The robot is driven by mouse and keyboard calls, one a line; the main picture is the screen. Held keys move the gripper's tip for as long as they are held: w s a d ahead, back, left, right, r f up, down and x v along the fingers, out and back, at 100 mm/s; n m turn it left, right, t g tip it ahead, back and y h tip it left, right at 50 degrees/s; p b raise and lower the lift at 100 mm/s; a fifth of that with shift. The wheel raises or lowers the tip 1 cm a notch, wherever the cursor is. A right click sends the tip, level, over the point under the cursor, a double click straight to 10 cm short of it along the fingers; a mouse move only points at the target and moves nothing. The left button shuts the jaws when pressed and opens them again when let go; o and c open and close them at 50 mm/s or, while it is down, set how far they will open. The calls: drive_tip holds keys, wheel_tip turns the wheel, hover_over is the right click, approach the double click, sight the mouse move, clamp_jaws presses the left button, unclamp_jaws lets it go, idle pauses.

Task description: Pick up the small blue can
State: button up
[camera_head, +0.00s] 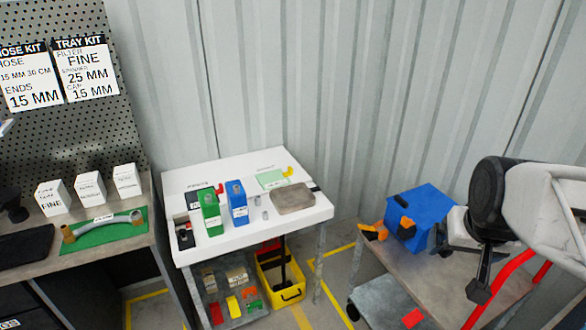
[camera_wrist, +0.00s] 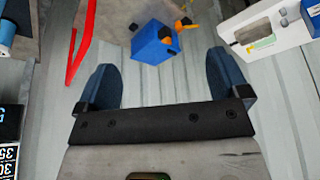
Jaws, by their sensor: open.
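A blue can (camera_head: 236,202) with a white label stands upright on the white table, right beside a similar green can (camera_head: 211,213). It is the only blue can I can make out in the head view. My gripper (camera_wrist: 163,80) is open, with its two blue-grey fingers apart and nothing between them. In the head view, my arm is at the far right, well away from the can and over the cart side. I cannot tell for sure whether the can shows in the wrist view.
A blue box (camera_head: 418,216) with orange and black parts sits on a metal cart at right. A corrugated wall stands behind.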

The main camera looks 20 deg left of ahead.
drive_tip(key=w+a+f+n+t+y, duration=0.2)
drive_tip(key=w+a+f, duration=0.2)
drive_tip(key=w+a, duration=0.9)
drive_tip(key=n+t+y, duration=0.3)
drive_tip(key=n+y, duration=0.1)
hover_over(240, 207)
drive_tip(key=s+d, duration=0.1)
drive_tip(key=d, duration=1.6)
wheel_tip(240, 207, down, 14)
drive_tip(key=f, duration=0.1)
drive_tip(key=s+a+f+y, duration=0.1)
drive_tip(key=a+f, duration=0.2)
drive_tip(key=a, duration=0.1)
drive_tip(key=s+a+f+n, duration=0.1)
drive_tip(key=a+f, duration=0.1)
drive_tip(key=a, duration=0.3)
drive_tip(key=a+f+y, duration=0.1)
drive_tip(key=a+f, duration=0.2)
drive_tip(key=a, duration=0.1)
drive_tip(key=shift+s+a+f+t+y, duration=0.3)
drive_tip(key=shift+s+a+f, duration=0.05)
drive_tip(key=shift+s, duration=0.05)
drive_tip(key=shift+w, duration=0.1)
drive_tip(key=shift+x, duration=1.2)
drive_tip(key=shift+w, duration=0.1)
drive_tip(key=shift+x, duration=2.55)
